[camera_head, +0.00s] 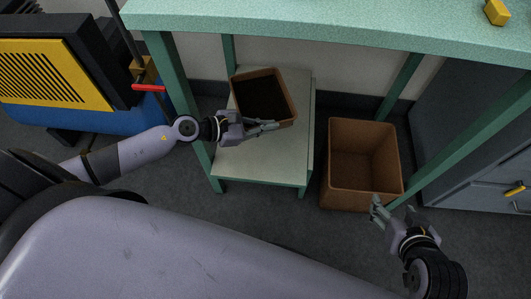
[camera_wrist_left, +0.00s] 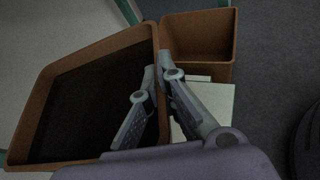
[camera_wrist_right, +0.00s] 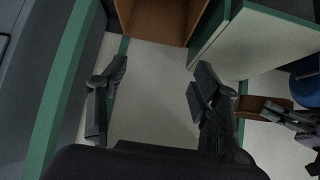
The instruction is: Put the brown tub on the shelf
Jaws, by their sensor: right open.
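The brown tub (camera_head: 283,88), open-topped and dark inside, is at the low shelf (camera_head: 262,158) under the green table. I cannot tell whether its base rests fully on the shelf. My left gripper (camera_head: 272,125) is at its near wall. In the left wrist view, the fingers (camera_wrist_left: 157,68) straddle the wall of the tub (camera_wrist_left: 88,48), one inside and one outside, and look shut on it. In the right wrist view, part of the tub (camera_wrist_right: 250,106) shows at the right. My right gripper (camera_head: 385,208) is open and empty by the floor bin's near right corner; it also shows in the right wrist view (camera_wrist_right: 157,68).
A larger brown bin (camera_head: 352,199) stands on the floor right of the shelf. The green table (camera_head: 330,22) spans above, with legs on both sides. A yellow block (camera_head: 497,12) lies on top. A blue and yellow machine (camera_head: 60,75) stands left, grey cabinets (camera_head: 465,150) right.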

